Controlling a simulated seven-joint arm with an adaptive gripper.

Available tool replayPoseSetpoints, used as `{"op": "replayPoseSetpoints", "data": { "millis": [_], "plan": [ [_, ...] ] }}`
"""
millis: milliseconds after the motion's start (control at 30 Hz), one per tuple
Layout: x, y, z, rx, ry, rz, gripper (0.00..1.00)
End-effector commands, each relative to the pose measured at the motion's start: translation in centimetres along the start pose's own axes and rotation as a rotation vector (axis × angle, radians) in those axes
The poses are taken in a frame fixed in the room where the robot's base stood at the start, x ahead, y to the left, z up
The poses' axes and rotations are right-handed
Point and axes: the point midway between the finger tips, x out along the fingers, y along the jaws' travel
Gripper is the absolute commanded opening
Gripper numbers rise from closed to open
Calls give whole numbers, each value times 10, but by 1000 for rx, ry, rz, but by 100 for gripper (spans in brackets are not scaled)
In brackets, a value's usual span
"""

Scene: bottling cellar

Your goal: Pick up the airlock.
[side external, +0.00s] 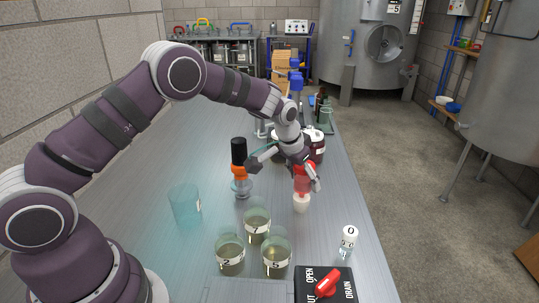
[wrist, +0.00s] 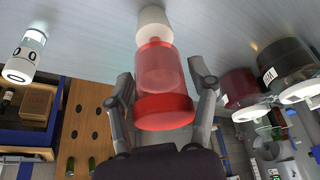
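The airlock (side external: 302,180) looks like a see-through red body with a red cap and a white bung below, upright on the table. In the wrist view the airlock (wrist: 160,70) fills the middle, cap nearest the camera. My gripper (side external: 284,175) is open, its two fingers spread wide. In the wrist view my gripper (wrist: 162,82) has one finger on each side of the red body, with a visible gap on each side. In the side view the right finger partly overlaps the red part.
An orange-and-black item on a clear base (side external: 240,172) stands left of my gripper. Numbered glasses (side external: 257,225) and a teal beaker (side external: 186,205) stand nearer the camera. A small labelled vial (side external: 348,240) and a valve box (side external: 325,285) are front right. Dark-red jars (side external: 314,148) stand behind.

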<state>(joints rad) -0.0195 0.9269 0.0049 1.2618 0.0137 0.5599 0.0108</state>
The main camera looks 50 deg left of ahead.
Motion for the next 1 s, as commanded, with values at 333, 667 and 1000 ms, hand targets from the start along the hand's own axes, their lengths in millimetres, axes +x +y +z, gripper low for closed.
{"op": "replayPoseSetpoints", "data": {
  "millis": [333, 667, 1000],
  "plan": [
    [0, 0, 0, 0, -1, 0, 8],
    [-17, 0, -8, 0, 4, 0, 7],
    [-90, 0, -37, 4, 5, 4, 7]
  ]
}}
